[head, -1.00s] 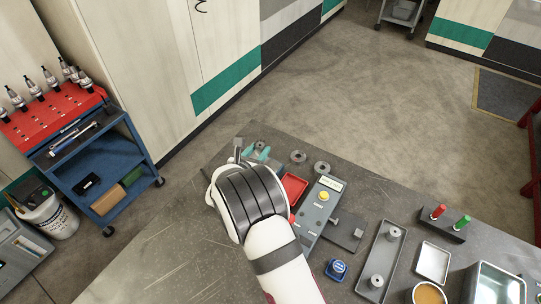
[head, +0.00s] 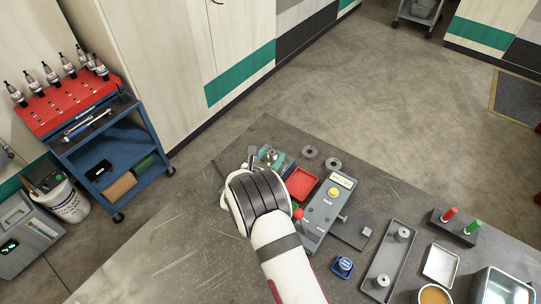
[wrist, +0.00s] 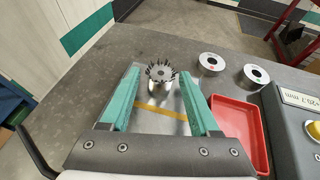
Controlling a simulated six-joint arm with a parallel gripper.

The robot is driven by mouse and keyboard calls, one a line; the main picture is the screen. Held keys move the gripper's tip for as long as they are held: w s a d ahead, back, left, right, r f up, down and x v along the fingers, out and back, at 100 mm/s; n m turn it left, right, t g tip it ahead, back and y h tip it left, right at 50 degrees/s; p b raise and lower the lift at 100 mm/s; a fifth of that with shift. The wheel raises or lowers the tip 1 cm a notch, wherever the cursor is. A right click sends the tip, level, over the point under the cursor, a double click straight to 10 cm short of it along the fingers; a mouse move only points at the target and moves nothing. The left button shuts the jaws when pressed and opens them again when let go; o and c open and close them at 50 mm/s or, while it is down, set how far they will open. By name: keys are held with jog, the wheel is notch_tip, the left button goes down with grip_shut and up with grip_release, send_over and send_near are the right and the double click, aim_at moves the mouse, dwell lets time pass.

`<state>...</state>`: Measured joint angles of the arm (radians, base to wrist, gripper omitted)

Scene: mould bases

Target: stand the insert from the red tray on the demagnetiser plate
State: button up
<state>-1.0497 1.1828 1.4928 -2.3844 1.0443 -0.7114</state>
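The insert (wrist: 160,79), a short bright metal cylinder with dark spiky bits bristling around its top, stands upright between my fingers in the wrist view. It stands on a light grey plate with a yellow stripe (wrist: 160,112), which looks like the demagnetiser plate. The insert also shows in the head view (head: 271,157). My gripper (wrist: 158,74) has two teal fingers spread wide, with a visible gap on both sides of the insert. In the head view my gripper (head: 265,155) is partly hidden by my wrist. The red tray (wrist: 240,128) is just right of the gripper and looks empty.
Two metal rings (wrist: 211,63) (wrist: 257,76) lie behind the red tray. A grey control box (head: 327,207) with a yellow button stands right of the tray. A grey tray with metal cylinders (head: 372,259) and a blue-topped item (head: 342,266) lie further right. The bench's left part is bare.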

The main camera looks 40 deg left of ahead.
jog(key=shift+o, duration=0.4)
jog(key=shift+s, duration=0.1)
jog(key=v, duration=1.5)
jog(key=shift+s+d+r, duration=0.1)
jog(key=shift+s+r, duration=0.15)
